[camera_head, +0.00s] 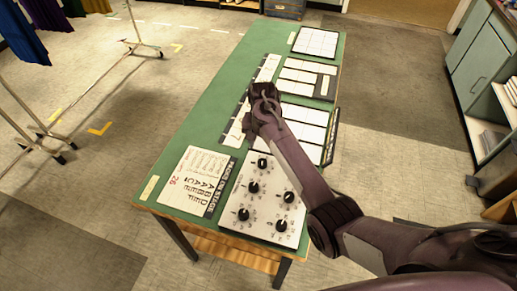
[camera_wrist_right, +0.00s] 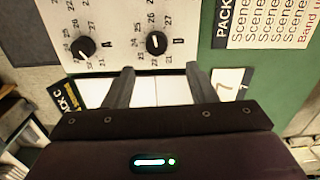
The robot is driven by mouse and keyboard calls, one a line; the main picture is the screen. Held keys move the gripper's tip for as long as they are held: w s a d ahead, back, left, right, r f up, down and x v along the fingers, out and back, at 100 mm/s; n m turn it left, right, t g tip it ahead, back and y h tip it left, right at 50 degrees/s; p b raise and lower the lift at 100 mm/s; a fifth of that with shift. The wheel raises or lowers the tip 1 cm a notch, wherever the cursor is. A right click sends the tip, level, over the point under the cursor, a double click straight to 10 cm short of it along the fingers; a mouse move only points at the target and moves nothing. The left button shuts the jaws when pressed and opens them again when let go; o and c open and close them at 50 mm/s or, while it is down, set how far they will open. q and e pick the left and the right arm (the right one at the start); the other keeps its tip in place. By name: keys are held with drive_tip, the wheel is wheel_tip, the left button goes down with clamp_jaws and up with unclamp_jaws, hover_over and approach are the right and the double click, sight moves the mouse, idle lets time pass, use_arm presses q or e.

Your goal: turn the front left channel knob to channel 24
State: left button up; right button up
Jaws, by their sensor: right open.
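A white knob panel (camera_head: 262,203) with several black knobs lies at the near end of the green table. The front left channel knob (camera_head: 243,214) is at the panel's near left corner in the head view; its exact setting is too small to read. In the right wrist view the panel (camera_wrist_right: 120,20) shows at the top with two numbered black knobs, one at left (camera_wrist_right: 86,47) and one at right (camera_wrist_right: 157,42). My right gripper (camera_head: 263,92) is over the table beyond the panel, its fingers (camera_wrist_right: 159,84) apart and empty. My left gripper is out of view.
A printed sheet (camera_head: 195,180) lies left of the panel. White gridded boards (camera_head: 317,42) line the table's right side farther back. My right arm crosses above the panel's right part. A clothes rack stands left, a cabinet (camera_head: 480,55) right.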

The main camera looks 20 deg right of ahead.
sight(262, 161)
drive_tip(key=shift+s+f, duration=0.2)
drive_tip(key=shift+f, duration=0.05)
drive_tip(key=f, duration=0.3)
drive_tip(key=shift+s+f+p, duration=0.3)
drive_tip(key=shift+s+p, duration=0.05)
drive_tip(key=shift+s, duration=0.05)
drive_tip(key=shift+w+f, duration=0.25)
drive_tip(key=shift+f, duration=0.9)
drive_tip(key=shift+s+f, duration=0.1)
drive_tip(key=shift+f, duration=0.3)
drive_tip(key=c, duration=1)
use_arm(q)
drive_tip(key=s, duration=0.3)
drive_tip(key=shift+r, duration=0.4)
use_arm(e)
drive_tip(key=shift+o, duration=0.2)
